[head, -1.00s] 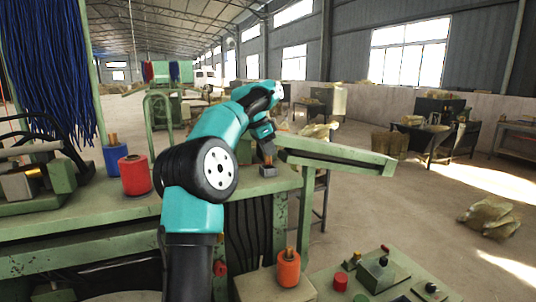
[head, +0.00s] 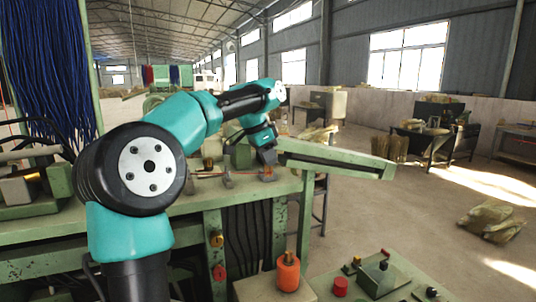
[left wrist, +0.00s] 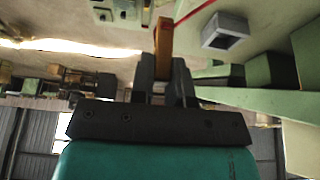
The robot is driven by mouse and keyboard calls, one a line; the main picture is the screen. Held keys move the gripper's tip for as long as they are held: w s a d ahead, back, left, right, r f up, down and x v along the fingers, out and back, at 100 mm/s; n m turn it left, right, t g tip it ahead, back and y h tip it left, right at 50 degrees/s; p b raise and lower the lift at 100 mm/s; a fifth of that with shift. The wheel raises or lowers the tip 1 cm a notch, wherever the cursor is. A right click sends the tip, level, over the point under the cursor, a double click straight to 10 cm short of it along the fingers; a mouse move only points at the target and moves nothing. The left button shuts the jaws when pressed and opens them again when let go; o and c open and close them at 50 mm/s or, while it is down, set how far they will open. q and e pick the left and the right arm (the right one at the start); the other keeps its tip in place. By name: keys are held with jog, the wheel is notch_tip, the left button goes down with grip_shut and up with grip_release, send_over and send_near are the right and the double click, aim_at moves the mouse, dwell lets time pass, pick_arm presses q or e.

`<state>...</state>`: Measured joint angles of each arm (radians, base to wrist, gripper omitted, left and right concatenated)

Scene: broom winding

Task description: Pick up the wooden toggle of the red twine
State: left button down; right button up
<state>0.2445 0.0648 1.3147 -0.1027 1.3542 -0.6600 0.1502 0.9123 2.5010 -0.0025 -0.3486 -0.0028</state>
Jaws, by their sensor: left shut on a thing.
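My left gripper (head: 268,163) is over the right end of the green machine bench (head: 200,207) in the head view. In the left wrist view its fingers (left wrist: 162,78) are shut on the wooden toggle (left wrist: 163,40), an upright orange-brown piece between the fingertips. In the head view the toggle is a small orange spot (head: 268,170) at the fingertips. The red twine (left wrist: 200,10) runs up and right from near the toggle in the left wrist view. In the head view the twine is a thin line (head: 210,173) leading left over the bench. My right gripper is not in view.
A grey square socket (left wrist: 225,32) is right of the toggle in the left wrist view. An orange spool (head: 288,272) stands below the bench, beside a control panel (head: 390,280). A green beam (head: 340,160) reaches right. Blue fibres (head: 45,70) hang at left.

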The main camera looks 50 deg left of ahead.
pick_arm(q)
jog(key=s+d, duration=0.2)
jog(key=d, duration=0.1)
jog(key=s+d, duration=0.1)
jog(key=shift+s+d+r, duration=0.15)
jog(key=shift+s+r, duration=0.1)
jog(key=shift+s, duration=0.15)
dwell(0.4)
